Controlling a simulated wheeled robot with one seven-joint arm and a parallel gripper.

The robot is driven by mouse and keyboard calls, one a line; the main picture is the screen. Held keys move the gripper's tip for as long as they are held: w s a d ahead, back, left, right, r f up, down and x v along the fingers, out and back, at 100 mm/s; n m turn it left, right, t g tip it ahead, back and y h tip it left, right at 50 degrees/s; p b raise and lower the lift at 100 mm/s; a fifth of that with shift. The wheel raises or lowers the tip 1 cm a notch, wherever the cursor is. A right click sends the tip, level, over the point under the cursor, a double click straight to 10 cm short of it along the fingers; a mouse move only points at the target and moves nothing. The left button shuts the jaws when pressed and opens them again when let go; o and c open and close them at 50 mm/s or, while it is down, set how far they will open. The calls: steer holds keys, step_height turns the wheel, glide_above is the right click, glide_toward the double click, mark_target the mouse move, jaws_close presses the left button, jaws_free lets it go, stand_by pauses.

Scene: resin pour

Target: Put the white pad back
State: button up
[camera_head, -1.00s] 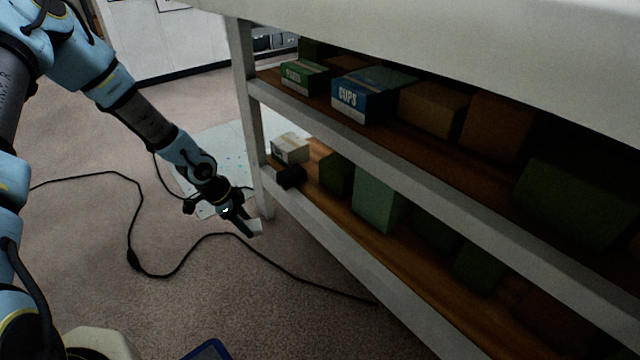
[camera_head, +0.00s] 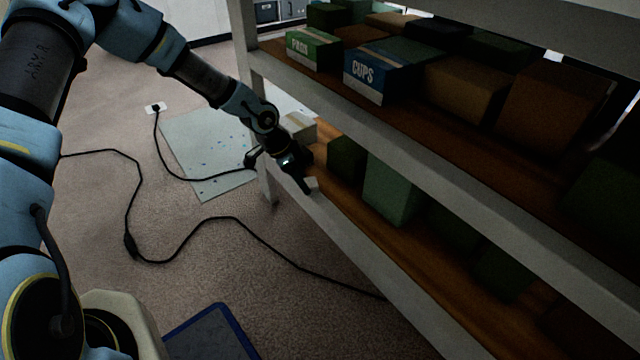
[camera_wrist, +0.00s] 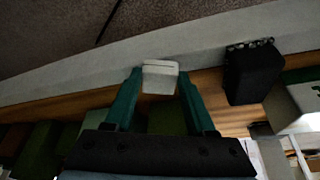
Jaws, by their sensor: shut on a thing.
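My gripper (camera_head: 308,188) is shut on a small white pad (camera_wrist: 160,77), which sits between the fingertips in the wrist view. In the head view the pad (camera_head: 312,184) shows as a small pale patch at the fingertips, partly hidden by them. My gripper is at the front edge of the lower wooden shelf (camera_head: 345,222), near its left end. In the wrist view the pad overlaps the grey front rail (camera_wrist: 100,62) and the wood. I cannot tell whether it touches the shelf.
A black block (camera_wrist: 252,72) and a pale box (camera_wrist: 298,98) stand beside my gripper on the lower shelf. A light green box (camera_head: 390,190) is to its right. The upper shelf holds the "CUPS" box (camera_head: 375,75). A black cable (camera_head: 185,237) crosses the carpet.

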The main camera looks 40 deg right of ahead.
mark_target(325, 190)
steer(key=shift+s+d, duration=0.3)
steer(key=shift+d, duration=0.15)
steer(key=d, duration=0.1)
steer(key=s+d, duration=0.1)
steer(key=d+b, duration=0.1)
steer(key=shift+s+d+f, duration=0.1)
steer(key=shift+s+d, duration=0.2)
steer(key=shift+s, duration=0.1)
steer(key=shift+f+b, duration=0.45)
steer(key=shift+f, duration=0.3)
steer(key=shift+r, duration=0.1)
steer(key=shift+c, duration=0.6)
steer(key=o, duration=1.3)
steer(key=p+v, duration=0.4)
steer(key=v, duration=0.8)
